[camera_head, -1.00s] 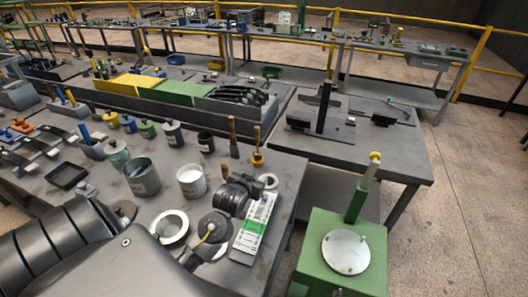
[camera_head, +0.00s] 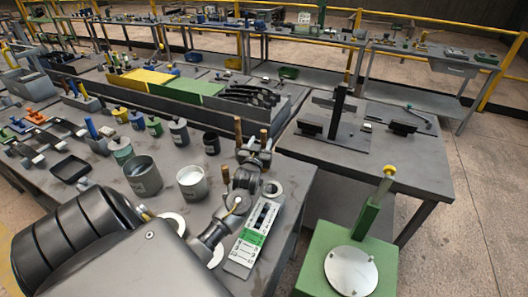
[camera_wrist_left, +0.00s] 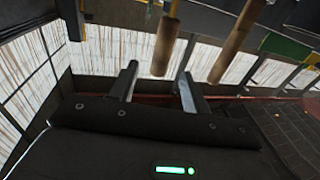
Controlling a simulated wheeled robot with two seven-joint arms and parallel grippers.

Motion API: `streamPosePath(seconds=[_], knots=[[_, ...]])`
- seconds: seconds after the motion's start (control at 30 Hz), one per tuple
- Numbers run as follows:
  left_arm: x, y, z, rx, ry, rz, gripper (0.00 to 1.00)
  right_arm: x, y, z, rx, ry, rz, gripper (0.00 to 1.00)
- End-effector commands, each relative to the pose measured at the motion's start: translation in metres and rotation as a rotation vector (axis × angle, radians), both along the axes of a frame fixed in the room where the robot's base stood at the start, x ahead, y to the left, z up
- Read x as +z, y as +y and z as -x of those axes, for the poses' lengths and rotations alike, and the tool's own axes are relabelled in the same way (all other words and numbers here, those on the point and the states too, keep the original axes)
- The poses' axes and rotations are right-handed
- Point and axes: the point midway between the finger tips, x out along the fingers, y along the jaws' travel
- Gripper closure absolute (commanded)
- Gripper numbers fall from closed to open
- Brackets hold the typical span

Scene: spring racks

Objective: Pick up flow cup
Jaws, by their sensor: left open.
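My left gripper (camera_head: 255,150) is open and empty close to two upright wooden handles (camera_head: 238,132) (camera_head: 264,140) on the near bench. In the left wrist view the open fingers (camera_wrist_left: 157,82) point toward these handles; one wooden handle (camera_wrist_left: 166,45) stands ahead between the fingers and the other (camera_wrist_left: 238,42) is right of them. Their lower ends are hidden in the head view. I cannot tell for certain which object is the flow cup. A grey labelled can (camera_head: 143,178) and a can with white contents (camera_head: 192,183) stand left of the gripper. My right gripper is not seen.
Several small pots stand behind the cans, including a dark one (camera_head: 211,143). A white-green label card (camera_head: 253,237) and a ring (camera_head: 272,190) lie right of my wrist. A green pedestal (camera_head: 318,262) with a round plate stands front right.

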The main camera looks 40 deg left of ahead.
Motion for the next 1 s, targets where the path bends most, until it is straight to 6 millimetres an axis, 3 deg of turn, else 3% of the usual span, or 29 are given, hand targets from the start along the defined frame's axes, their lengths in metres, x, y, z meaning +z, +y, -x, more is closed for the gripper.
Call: streamPosePath(seconds=[0.13,0.37,0.8,1.0], knots=[[0.001,0.007,-0.012,0.000,0.000,-0.001,0.52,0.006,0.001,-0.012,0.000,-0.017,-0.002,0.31],[0.000,0.009,-0.017,-0.001,-0.001,-0.001,0.52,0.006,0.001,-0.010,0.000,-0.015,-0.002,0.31],[0.001,0.037,-0.063,0.000,0.000,0.000,0.52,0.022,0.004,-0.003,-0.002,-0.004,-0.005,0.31],[-0.001,0.038,-0.065,-0.001,0.001,0.001,0.52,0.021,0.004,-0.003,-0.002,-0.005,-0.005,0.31]])
